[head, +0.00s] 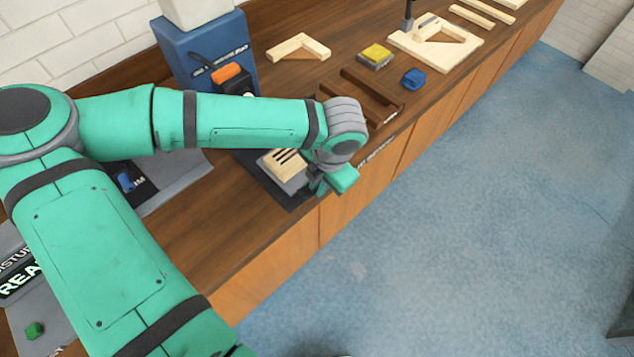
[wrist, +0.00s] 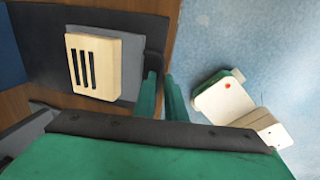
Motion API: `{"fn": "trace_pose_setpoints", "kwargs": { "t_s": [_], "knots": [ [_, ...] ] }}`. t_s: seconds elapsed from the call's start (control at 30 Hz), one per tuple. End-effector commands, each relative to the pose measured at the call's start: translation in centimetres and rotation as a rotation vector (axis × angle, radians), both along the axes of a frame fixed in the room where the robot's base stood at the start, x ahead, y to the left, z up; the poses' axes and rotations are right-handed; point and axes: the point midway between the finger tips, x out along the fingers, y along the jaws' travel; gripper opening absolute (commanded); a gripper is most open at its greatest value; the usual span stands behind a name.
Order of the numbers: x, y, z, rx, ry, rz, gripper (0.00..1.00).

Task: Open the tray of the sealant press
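The sealant press (head: 208,50) is a blue machine with a pale top and an orange knob, at the bench's back. Its tray appears as a grey plate (head: 290,184) on a dark base, towards the bench's front edge. A pale slotted wooden block (head: 280,163) sits on it; the block also shows in the wrist view (wrist: 92,66). A dark handle (wrist: 155,42) stands at the plate's outer side. My gripper (wrist: 161,80) has its two green fingertips at the near end of this handle, with a narrow gap between them. Whether they hold the handle is unclear.
A brown slotted rack (head: 365,95), a yellow-topped block (head: 375,54) and a blue piece (head: 414,78) lie farther along the bench. Wooden frame parts (head: 298,46) lie behind. The blue floor (head: 450,220) before the bench is clear in the head view.

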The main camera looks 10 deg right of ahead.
Motion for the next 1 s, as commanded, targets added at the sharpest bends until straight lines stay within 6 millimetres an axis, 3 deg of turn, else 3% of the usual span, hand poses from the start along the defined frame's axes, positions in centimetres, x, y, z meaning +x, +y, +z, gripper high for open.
{"fn": "trace_pose_setpoints", "kwargs": {
  "t_s": [0.43, 0.8, 1.0],
  "knots": [
    [-0.1, -0.1, 0.9, 0.000, -0.003, 0.000, 0.15],
    [-1.1, -0.8, 7.2, 0.000, -0.004, 0.000, 0.15],
    [-1.6, -1.1, 9.7, 0.000, -0.002, 0.001, 0.15]
  ]
}}
